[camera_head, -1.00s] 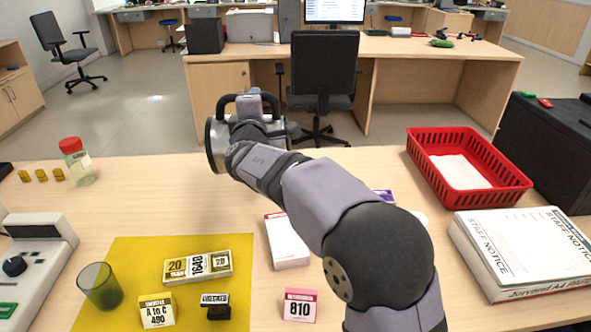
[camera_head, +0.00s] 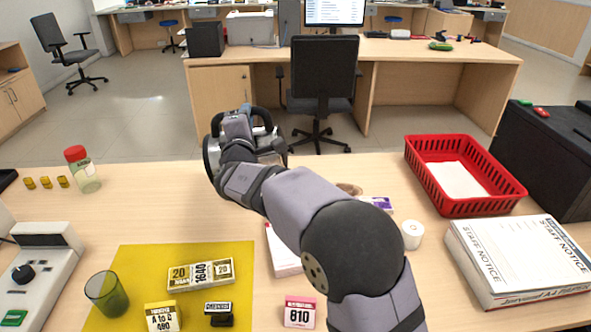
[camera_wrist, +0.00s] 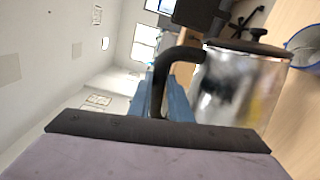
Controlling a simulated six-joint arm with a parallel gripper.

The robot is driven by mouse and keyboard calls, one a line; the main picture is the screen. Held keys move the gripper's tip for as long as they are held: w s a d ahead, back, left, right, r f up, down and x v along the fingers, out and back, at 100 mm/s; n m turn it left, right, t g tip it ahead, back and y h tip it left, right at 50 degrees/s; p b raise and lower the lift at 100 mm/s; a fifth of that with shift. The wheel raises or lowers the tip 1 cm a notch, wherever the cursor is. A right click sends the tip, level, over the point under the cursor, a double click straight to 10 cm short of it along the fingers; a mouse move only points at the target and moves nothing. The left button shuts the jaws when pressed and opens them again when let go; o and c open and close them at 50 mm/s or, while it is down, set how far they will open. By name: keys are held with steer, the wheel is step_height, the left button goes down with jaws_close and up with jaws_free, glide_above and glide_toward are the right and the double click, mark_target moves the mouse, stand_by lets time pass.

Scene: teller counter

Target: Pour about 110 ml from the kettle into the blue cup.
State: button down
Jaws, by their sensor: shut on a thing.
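The kettle (camera_wrist: 235,90) is shiny metal with a black handle (camera_wrist: 170,72) and a dark lid knob. My gripper (camera_wrist: 165,98) is shut on the handle. In the head view the kettle (camera_head: 211,165) is past the far edge of my forearm, strongly tilted, with its handle uppermost; my wrist hides much of it. A blue-rimmed cup (camera_wrist: 304,48) shows partly at the right edge of the wrist view, beside the kettle on the spout side. It is hidden in the head view. No stream of liquid or level in the cup can be made out.
A dark green glass (camera_head: 107,293) stands on the yellow mat (camera_head: 150,262) at front left. A red-lidded jar (camera_head: 83,170) stands at back left. A red basket (camera_head: 462,205), a white roll (camera_head: 412,235) and a paper stack (camera_head: 520,262) are on the right.

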steer(key=shift+a+r+n+p, duration=0.25)
steer(key=shift+a+n+p, duration=0.15)
steer(key=shift+a+p, duration=0.5)
steer(key=shift+a+f, duration=0.35)
steer(key=shift+f, duration=0.05)
steer(key=shift+p, duration=0.3)
steer(key=shift+a, duration=0.1)
steer(key=shift+a+n+p, duration=0.2)
steer(key=shift+n+p, duration=0.1)
steer(key=shift+p, duration=0.15)
steer(key=shift+a+f, duration=0.3)
steer(key=shift+f, duration=0.15)
steer(key=shift+a+f+n+b, duration=0.55)
steer(key=shift+a+f+n, duration=0.15)
steer(key=shift+a+n, duration=0.15)
steer(key=shift+w+a, duration=0.1)
steer(key=shift+a, duration=0.1)
